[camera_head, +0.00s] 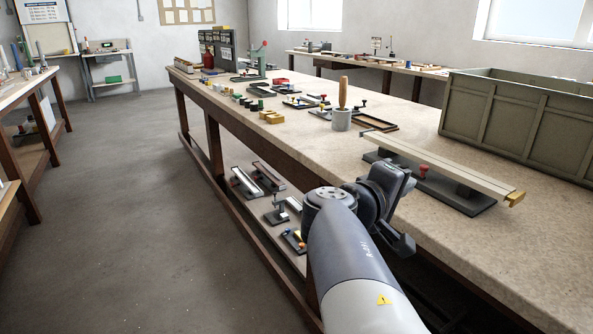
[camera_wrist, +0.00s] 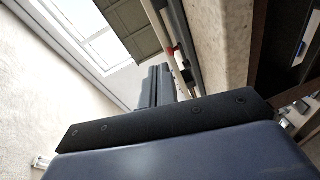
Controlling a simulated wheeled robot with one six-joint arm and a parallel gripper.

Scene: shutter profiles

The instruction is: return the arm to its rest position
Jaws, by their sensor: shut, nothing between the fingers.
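My arm (camera_head: 352,255) reaches up from the bottom of the head view, beside the near long edge of the workbench. Its dark wrist end (camera_head: 385,190) is bent at the edge of the bench, and the fingertips are hard to make out there. In the wrist view my gripper (camera_wrist: 157,86) shows its two dark fingers side by side, closed together and empty. The wrist view is tilted, with the bench top running down its right side and the window at its upper left. I cannot tell whether the gripper is above the bench or just beside it.
The long workbench (camera_head: 420,160) carries a clamped profile on a dark base (camera_head: 440,180) near my wrist. A green crate (camera_head: 525,120) stands behind it. A grey cup with a wooden handle (camera_head: 341,118) and several small parts lie farther back. The floor (camera_head: 120,200) at left is clear.

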